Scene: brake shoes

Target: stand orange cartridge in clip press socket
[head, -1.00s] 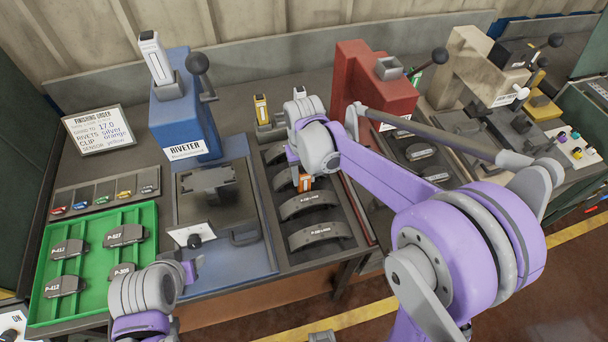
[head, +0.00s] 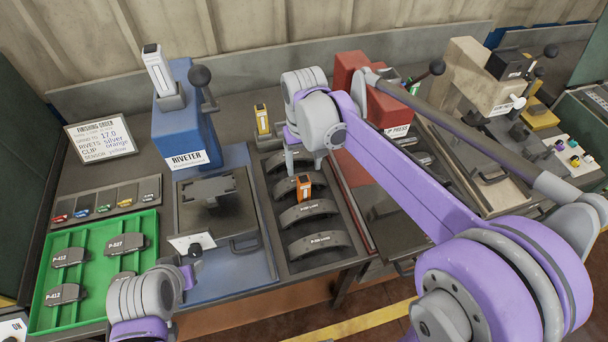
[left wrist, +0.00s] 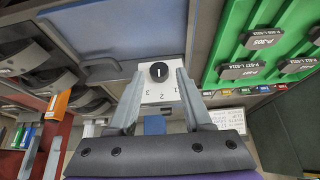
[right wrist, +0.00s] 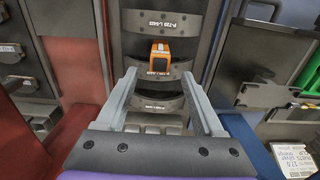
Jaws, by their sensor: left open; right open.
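The orange cartridge (head: 304,186) sits among the dark brake shoes in the centre rack. It also shows in the right wrist view (right wrist: 160,58), ahead of and between the spread fingers, apart from them. My right gripper (right wrist: 165,92) is open and empty; in the head view it is partly hidden by its own wrist, near the rack's upper part. The red clip press (head: 350,68) stands behind my right arm, which hides its socket. My left gripper (left wrist: 158,88) is open and empty near the white dial plate (left wrist: 160,90) at the riveter's front.
The blue riveter (head: 183,125) holds a white cartridge (head: 158,70) on top. A yellow cartridge (head: 262,118) stands behind the rack. A green tray (head: 92,242) with brake shoes lies at left. A beige press (head: 470,75) stands at right.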

